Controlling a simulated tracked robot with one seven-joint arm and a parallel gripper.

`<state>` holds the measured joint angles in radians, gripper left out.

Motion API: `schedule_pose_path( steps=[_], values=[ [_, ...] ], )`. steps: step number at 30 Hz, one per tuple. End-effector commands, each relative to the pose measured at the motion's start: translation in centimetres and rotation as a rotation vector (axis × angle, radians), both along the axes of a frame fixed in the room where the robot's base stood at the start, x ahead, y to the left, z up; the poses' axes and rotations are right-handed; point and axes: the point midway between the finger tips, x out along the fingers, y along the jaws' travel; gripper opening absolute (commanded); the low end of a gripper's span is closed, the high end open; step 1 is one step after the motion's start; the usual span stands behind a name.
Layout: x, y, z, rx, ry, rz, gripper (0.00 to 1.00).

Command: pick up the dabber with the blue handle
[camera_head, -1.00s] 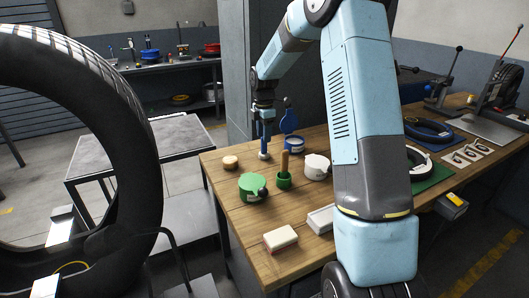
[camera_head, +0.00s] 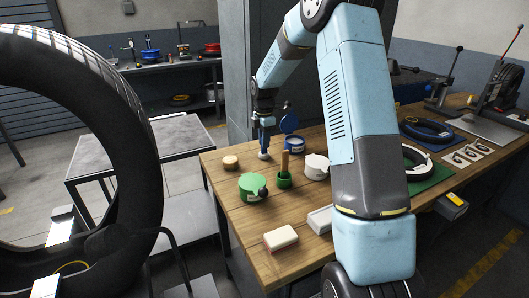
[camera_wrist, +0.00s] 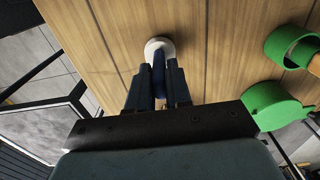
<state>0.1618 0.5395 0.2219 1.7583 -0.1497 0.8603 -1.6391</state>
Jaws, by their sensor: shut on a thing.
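The dabber with the blue handle (camera_head: 264,141) stands upright at the far left part of the wooden bench, its pale round base low at the bench top. In the wrist view the blue handle (camera_wrist: 159,75) lies between the two dark fingers, with the white base (camera_wrist: 159,46) beyond them. My gripper (camera_head: 265,122) comes down from above and is shut on the blue handle. I cannot tell whether the base touches the bench or is slightly above it.
Close by on the bench (camera_head: 223,198) are a green tin (camera_head: 253,186), a green cup with a wooden handle (camera_head: 284,179), a white tin (camera_head: 315,167), a blue tin (camera_head: 294,143) and a round wooden piece (camera_head: 230,162). A large tyre (camera_head: 143,150) stands at the left.

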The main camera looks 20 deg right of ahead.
Motion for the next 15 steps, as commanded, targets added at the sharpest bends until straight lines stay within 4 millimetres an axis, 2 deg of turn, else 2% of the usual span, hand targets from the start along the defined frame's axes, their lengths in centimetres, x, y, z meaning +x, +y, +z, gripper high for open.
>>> schedule_pose_path(
  steps=[10, 15],
  values=[
    [0.0, 0.0, 0.2, 0.0, -0.001, 0.0, 0.0],
    [0.0, 0.0, 1.9, 0.0, -0.003, -0.001, 0.0]
  ],
)
